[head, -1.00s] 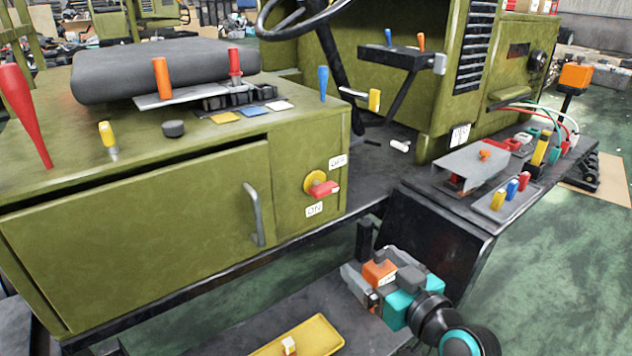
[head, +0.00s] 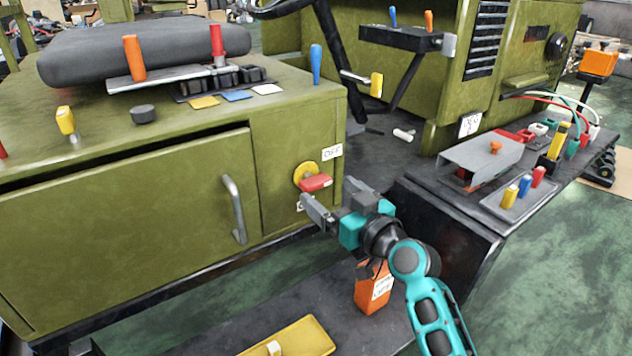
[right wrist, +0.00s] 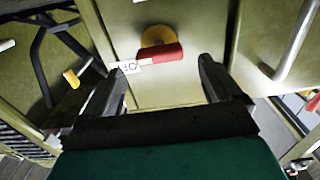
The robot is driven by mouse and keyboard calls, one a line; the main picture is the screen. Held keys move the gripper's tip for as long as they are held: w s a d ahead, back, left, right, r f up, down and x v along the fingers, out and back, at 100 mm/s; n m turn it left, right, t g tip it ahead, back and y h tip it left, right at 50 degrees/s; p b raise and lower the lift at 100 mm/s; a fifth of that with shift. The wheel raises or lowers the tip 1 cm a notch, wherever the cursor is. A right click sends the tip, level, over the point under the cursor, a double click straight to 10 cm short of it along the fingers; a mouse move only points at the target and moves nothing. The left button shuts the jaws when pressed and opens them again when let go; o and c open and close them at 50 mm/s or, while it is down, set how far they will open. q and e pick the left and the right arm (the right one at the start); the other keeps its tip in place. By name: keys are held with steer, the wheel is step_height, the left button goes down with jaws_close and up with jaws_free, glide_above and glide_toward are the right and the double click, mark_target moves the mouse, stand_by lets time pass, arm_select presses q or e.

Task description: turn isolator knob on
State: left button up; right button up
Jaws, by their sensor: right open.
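The isolator knob (head: 316,183) is a red handle on a round yellow plate, on the green cabinet front. Its handle points right in the head view. A white OFF label (head: 332,152) is above right of it; the label below it is mostly hidden by my gripper. My right gripper (head: 330,196) is open and empty, just in front of and slightly below the knob. In the right wrist view the red handle (right wrist: 160,54) lies between and beyond the open fingertips (right wrist: 162,70), with no clear contact. My left gripper is not in view.
A grey door handle (head: 234,208) sticks out left of the knob. An orange box (head: 373,288) stands on the dark step below my right gripper, near a yellow tray (head: 290,340). A black side deck (head: 445,222) with switches is at the right.

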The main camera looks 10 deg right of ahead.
mark_target(320, 184)
steer(key=x, duration=0.5)
steer(key=shift+w+a, duration=0.15)
steer(key=shift+w, duration=0.25)
steer(key=c, duration=1)
